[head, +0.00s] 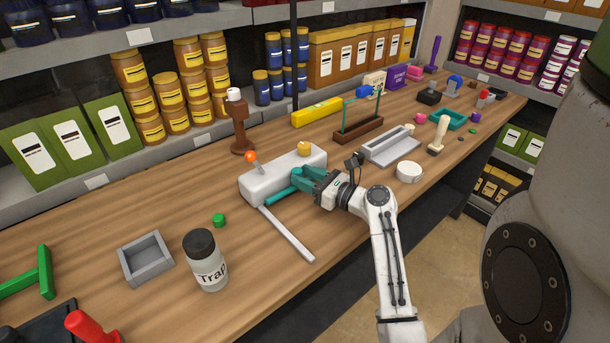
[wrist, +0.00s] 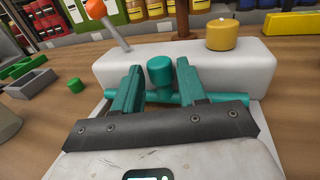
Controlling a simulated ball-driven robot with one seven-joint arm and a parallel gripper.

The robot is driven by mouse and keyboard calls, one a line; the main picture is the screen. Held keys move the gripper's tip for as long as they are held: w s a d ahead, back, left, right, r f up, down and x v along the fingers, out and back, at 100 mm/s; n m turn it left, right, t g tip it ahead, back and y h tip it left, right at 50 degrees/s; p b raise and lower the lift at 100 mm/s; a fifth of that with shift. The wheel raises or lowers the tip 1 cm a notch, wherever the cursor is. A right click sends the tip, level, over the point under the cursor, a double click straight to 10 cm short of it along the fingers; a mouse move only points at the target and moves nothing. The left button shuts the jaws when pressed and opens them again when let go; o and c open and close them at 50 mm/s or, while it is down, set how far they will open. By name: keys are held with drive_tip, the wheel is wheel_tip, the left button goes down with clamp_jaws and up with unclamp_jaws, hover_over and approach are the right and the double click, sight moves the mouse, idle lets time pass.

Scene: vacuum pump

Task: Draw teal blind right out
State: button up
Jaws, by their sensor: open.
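The teal blind is a teal bar (wrist: 158,97) with a round upright knob (wrist: 160,72), low along the front of the white pump body (wrist: 235,70). In the head view the left end of the blind (head: 277,197) shows beside the white body (head: 262,185). My gripper (head: 306,178) is at the body's front. In the wrist view its teal fingers (wrist: 158,66) are open, one on each side of the knob, with a gap visible at both sides. The fingers cover parts of the bar. Whether the blind sits in a slot is hidden.
An orange-tipped lever (head: 252,158) and a yellow knob (head: 304,148) stand on the body. A grey bar (head: 287,235) juts toward the table's front edge. A Trap jar (head: 206,262), grey tray (head: 145,258) and green cap (head: 218,220) lie left; a white disc (head: 409,172) lies right.

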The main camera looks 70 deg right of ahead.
drive_tip(key=shift+w, duration=0.2)
clamp_jaws()
idle(0.3)
